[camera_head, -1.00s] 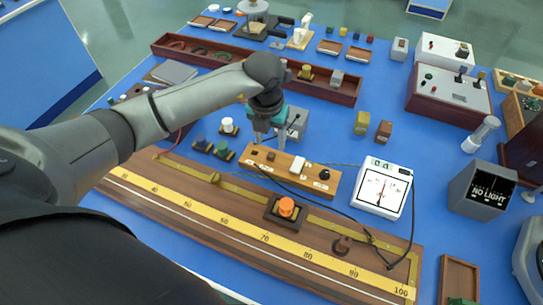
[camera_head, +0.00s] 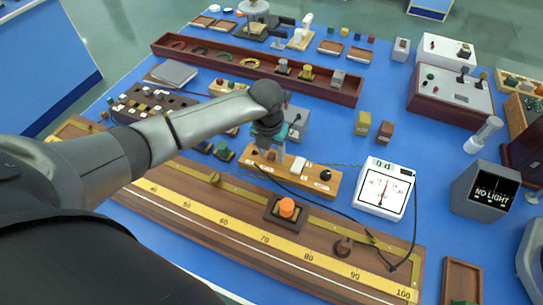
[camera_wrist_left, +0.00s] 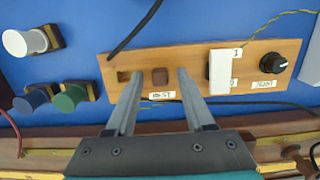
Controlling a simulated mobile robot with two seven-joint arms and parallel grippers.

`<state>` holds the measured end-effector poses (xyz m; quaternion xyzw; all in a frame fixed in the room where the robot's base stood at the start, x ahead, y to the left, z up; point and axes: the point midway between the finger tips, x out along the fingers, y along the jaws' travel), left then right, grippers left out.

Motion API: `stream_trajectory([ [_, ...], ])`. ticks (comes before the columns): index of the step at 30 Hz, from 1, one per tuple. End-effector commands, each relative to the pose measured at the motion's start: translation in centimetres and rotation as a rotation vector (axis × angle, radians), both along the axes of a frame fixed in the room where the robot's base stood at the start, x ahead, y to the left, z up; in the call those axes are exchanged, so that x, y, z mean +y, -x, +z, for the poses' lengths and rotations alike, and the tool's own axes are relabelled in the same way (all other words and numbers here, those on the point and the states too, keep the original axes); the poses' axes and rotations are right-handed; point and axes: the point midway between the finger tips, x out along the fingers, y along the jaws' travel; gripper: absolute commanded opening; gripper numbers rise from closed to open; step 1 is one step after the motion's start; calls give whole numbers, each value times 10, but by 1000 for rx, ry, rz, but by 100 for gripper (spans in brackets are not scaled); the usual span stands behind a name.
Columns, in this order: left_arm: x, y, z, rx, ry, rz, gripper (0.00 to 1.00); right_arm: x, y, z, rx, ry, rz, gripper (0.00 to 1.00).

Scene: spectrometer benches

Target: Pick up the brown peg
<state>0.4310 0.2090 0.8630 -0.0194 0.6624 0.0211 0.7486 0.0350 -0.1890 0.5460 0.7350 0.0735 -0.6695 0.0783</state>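The brown peg (camera_wrist_left: 160,76) is a small, square-topped block on the light wooden switch board (camera_wrist_left: 205,82). It stands beside a dark square slot (camera_wrist_left: 124,77), above a small white label. My left gripper (camera_wrist_left: 159,75) is open, with one finger on each side of the peg and a gap on both sides. In the head view my left gripper (camera_head: 271,157) is low over the left part of the board (camera_head: 318,191), and its fingers largely hide the peg there. My right gripper is not in view.
A white switch (camera_wrist_left: 220,72) and a black knob (camera_wrist_left: 274,63) stand on the board, right of the gripper. Cables run past the board. A white meter (camera_head: 383,190) stands to the right. The long scale rail (camera_head: 225,229) lies in front. Green (camera_wrist_left: 72,96) and blue plugs sit left.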

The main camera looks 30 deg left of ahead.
Motion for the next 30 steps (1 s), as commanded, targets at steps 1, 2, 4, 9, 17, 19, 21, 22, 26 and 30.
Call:
stream_trajectory([
  [1, 0, 0, 0, 0, 0, 0, 46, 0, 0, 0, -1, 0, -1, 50],
  [2, 0, 0, 0, 0, 0, 0, 43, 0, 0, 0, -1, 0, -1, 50],
  [4, 0, 0, 0, 0, 0, 0, 35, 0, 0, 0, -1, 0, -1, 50],
  [9, 0, 0, 0, 0, 0, 0, 16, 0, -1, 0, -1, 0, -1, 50],
  [17, 0, 0, 0, 0, 0, 0, 0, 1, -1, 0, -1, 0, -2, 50],
  [19, 0, 0, 0, 0, 0, 0, 0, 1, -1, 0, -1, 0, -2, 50],
  [21, 0, 0, 0, 0, 0, 0, 0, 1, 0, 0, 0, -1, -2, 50],
  [22, 0, 0, 1, 0, 0, 0, 0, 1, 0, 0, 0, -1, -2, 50],
  [26, 0, 0, 1, 0, 0, 1, 0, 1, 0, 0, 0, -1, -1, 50],
  [30, 0, 0, 3, -1, 0, 0, 0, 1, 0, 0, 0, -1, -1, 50],
])
